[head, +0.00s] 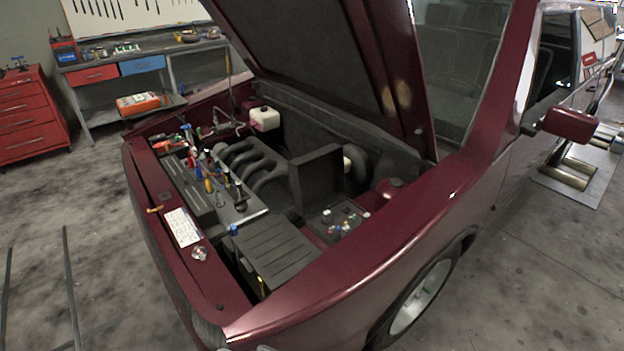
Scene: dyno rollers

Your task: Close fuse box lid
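The fuse box (338,222) sits in the engine bay of the dark red car, at the right side next to the near fender. Small coloured fuses show on its top. Its black lid (318,178) appears to stand upright, open, along the far left side of the box. Neither of my grippers is in view.
The car's hood (320,60) is raised over the bay. A ribbed black box (268,250) lies in front of the fuse box, and the engine (250,165) with curved pipes is to its left. The fender (400,225) borders the near side. A workbench (140,60) stands behind.

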